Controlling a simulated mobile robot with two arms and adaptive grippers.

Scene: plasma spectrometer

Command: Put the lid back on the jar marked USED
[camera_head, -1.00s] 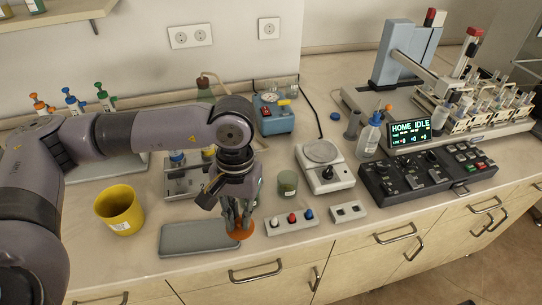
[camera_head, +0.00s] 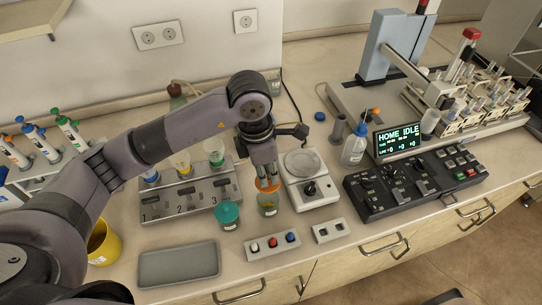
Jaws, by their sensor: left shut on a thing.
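My left gripper (camera_head: 266,176) points down and is shut on an orange lid (camera_head: 268,187). The lid is directly over a small greenish see-through jar (camera_head: 267,206). It is at or just above the jar's mouth, and I cannot tell whether they touch. The fingers hide part of the lid. Left of this jar stands a second jar (camera_head: 228,218) with a teal lid and a white label. The label writing is too small to read, so I cannot tell which jar is marked USED. My right gripper is not in view.
Behind the jars is a numbered grey rack (camera_head: 180,207) with coloured funnels. A balance (camera_head: 313,190) stands close on the right. In front are a knob box (camera_head: 272,246), a two-hole box (camera_head: 330,231) and an empty grey tray (camera_head: 179,264). A yellow cup (camera_head: 104,250) stands left.

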